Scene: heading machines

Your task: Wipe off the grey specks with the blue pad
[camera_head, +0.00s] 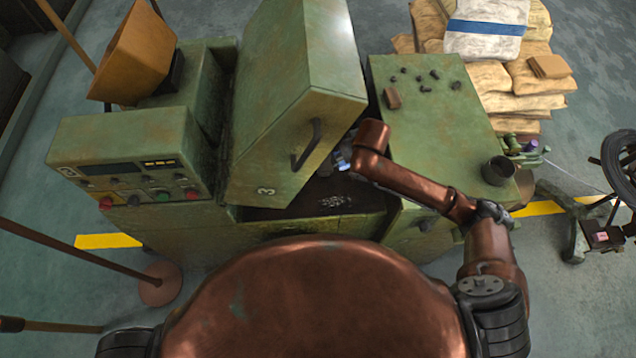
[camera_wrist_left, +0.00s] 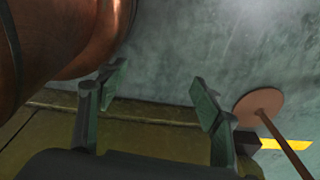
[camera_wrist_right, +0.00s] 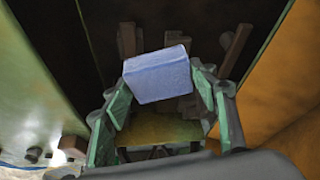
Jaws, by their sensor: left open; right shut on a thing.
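Grey specks (camera_head: 334,201) lie in a small cluster on the dark floor of the opening in the green machine, below its raised cover. My right gripper (camera_head: 340,160) reaches into the opening just above and beyond the specks, partly hidden by my arm. In the right wrist view, my right gripper (camera_wrist_right: 162,88) is shut on the blue pad (camera_wrist_right: 157,73), a light blue block held between its fingertips. Whether the pad touches a surface is unclear. My left gripper (camera_wrist_left: 158,84) is open and empty in the left wrist view, outside the head view.
The large green cover (camera_head: 285,110) stands tilted left of my right arm. A green top (camera_head: 440,110) with small dark parts and a dark cup (camera_head: 498,170) lies right. A control box (camera_head: 130,155) is at left. A round-based pole (camera_wrist_left: 258,108) stands near my left gripper.

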